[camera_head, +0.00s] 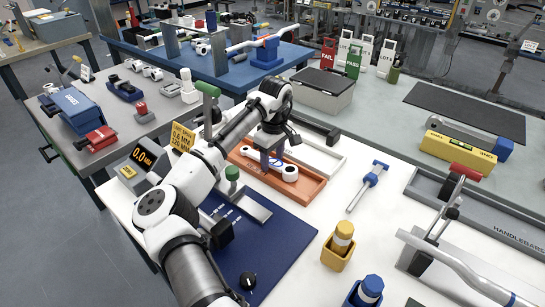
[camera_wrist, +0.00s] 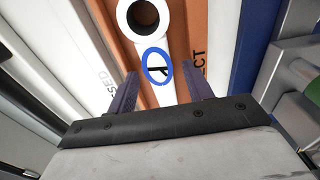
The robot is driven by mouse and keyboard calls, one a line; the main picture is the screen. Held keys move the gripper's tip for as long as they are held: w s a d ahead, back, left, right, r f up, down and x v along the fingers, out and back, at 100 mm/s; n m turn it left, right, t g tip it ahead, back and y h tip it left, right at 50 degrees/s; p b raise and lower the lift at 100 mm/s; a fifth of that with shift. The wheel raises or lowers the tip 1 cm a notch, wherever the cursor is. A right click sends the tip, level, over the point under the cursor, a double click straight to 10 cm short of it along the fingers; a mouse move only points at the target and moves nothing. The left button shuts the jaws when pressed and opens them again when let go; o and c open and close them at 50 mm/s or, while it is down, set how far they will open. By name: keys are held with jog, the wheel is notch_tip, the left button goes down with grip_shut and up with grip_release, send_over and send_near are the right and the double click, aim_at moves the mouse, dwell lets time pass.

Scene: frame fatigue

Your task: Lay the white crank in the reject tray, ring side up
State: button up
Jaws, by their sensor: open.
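The white crank (camera_head: 289,174) lies in the orange reject tray (camera_head: 311,191). In the wrist view the crank (camera_wrist: 168,24) shows a round ring end with a dark hole and a blue oval mark on its white body. The orange tray floor (camera_wrist: 122,52) shows around it, with part of the lettering visible. My gripper (camera_head: 268,162) is over the tray. In the wrist view my gripper (camera_wrist: 161,78) is open, its dark fingers apart on either side of the crank's body. The crank's near end is hidden behind the gripper. I cannot tell whether the fingers touch it.
A white tray (camera_head: 330,154) marked as passed adjoins the reject tray. A blue mat (camera_head: 286,243) with a small metal tray lies in front. A blue-handled tool (camera_head: 368,186), a yellow holder (camera_head: 338,258) and a handlebar clamp stand to the right. White table top is clear between them.

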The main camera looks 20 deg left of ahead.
notch_tip(320, 180, up, 14)
jog(key=shift+d+b, duration=0.25)
jog(key=shift+b, duration=0.1)
jog(key=shift+f, duration=0.1)
